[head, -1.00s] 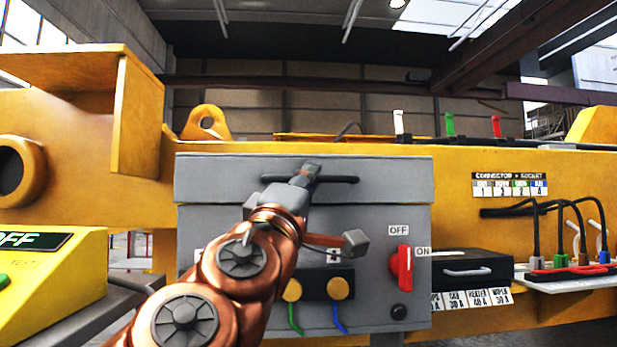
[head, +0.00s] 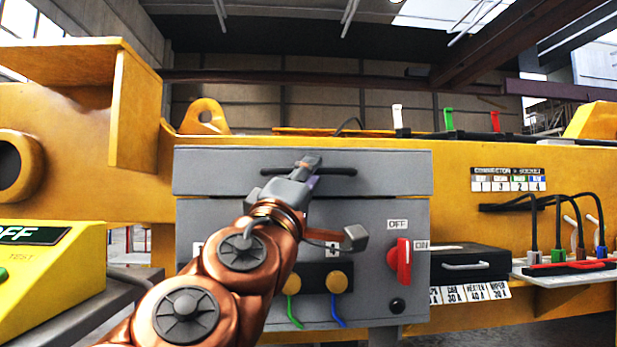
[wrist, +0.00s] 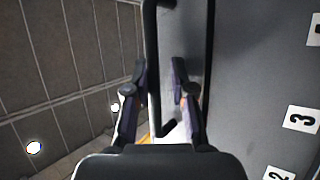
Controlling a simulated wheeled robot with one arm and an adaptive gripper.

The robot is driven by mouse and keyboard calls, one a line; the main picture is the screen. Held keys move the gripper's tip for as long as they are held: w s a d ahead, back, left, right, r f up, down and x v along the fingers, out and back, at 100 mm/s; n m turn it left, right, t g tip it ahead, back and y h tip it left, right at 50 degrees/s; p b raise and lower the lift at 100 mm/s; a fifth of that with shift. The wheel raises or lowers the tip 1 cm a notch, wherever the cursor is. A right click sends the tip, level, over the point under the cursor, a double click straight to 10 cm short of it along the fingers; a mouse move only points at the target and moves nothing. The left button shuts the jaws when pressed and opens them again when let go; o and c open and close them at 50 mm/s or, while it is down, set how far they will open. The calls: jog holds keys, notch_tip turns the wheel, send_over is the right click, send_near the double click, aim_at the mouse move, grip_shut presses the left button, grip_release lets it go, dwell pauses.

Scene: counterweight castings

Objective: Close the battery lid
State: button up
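The battery lid (head: 400,172) is the grey top of a grey box (head: 225,212) in the head view. It sits down on the box, and I see no gap along its front seam. A black bar handle (head: 340,171) runs across its front. My gripper (head: 311,162) is at the middle of the handle and partly hides it. In the wrist view my gripper (wrist: 160,80) has its fingers apart, with the handle (wrist: 152,60) between them, closer to the left finger. I cannot tell whether a finger touches it.
Below the lid are a red switch (head: 403,262) marked OFF and ON, a black knob (head: 398,306) and yellow plugs with green and blue wires. A black drawer (head: 470,262) and cables stand to the right. A yellow sloped panel (head: 60,275) is at left.

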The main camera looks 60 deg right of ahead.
jog(key=shift+w+r, duration=0.2)
jog(key=shift+r, duration=1.4)
jog(key=shift+s+r, duration=0.1)
jog(key=shift+r, duration=0.65)
notch_tip(320, 180, up, 4)
jog(key=shift+f, duration=0.1)
jog(key=shift+s+r, duration=0.1)
jog(key=shift+r, duration=0.55)
jog(key=shift+w+a+f+b, duration=0.15)
jog(key=shift+a+f+b, duration=0.6)
jog(key=shift+f, duration=0.5)
jog(key=shift+w+a+f+b, duration=0.2)
jog(key=shift+a+f+b, duration=0.6)
jog(key=shift+f, duration=0.5)
jog(key=shift+w+a+f+b, duration=0.15)
jog(key=shift+a+f+b, duration=0.6)
jog(key=shift+f, duration=0.5)
jog(key=shift+r+p, duration=0.1)
jog(key=shift+p, duration=0.2)
